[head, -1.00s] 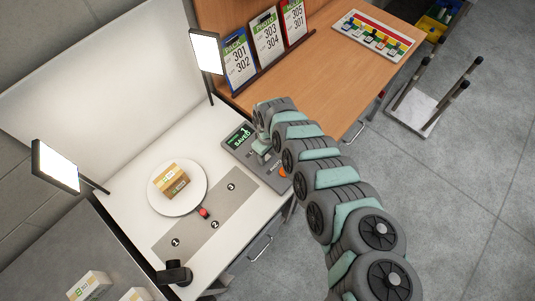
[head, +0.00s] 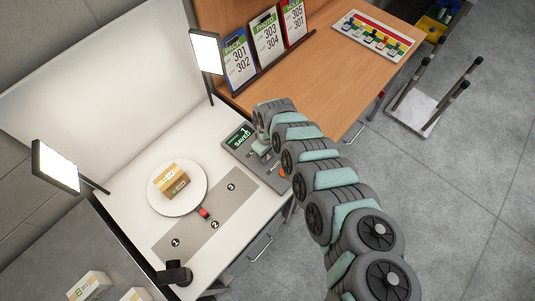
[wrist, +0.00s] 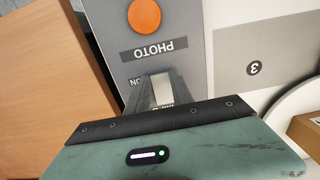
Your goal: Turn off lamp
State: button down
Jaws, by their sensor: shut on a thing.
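Two lamp panels glow white in the head view, one at the back (head: 207,52) and one at the left (head: 56,167). A grey control panel (head: 273,180) has a green screen reading "1 SAVED" (head: 240,138) and an orange button; the button (wrist: 145,15) also shows in the wrist view, above the label PHOTO. My gripper (head: 263,148) is low over this panel, between screen and button. In the wrist view my gripper (wrist: 158,92) is shut on a small pale switch (wrist: 162,88) beside a label ending in "ON". Its fingers and body hide most of the switch and label.
A black stand (head: 174,272) is at the front. Number cards (head: 268,38) stand on the wooden desk behind my arm.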

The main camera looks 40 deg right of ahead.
jog(key=shift+f+b, duration=0.15)
jog(key=shift+b, duration=0.15)
jog(key=b, duration=0.2)
jog(key=shift+w+f+g+b, duration=0.25)
jog(key=shift+g+b, duration=0.05)
jog(key=shift+g, duration=0.1)
jog(key=g+b, duration=0.1)
jog(key=b, duration=0.4)
jog(key=shift+w+g+b, duration=0.2)
jog(key=shift+g+b, duration=0.1)
jog(key=shift+b, duration=0.1)
jog(key=shift+r+b, duration=0.3)
jog(key=shift+b, duration=0.35)
jog(key=shift+r+g, duration=0.3)
jog(key=c, duration=1.1)
grip_release()
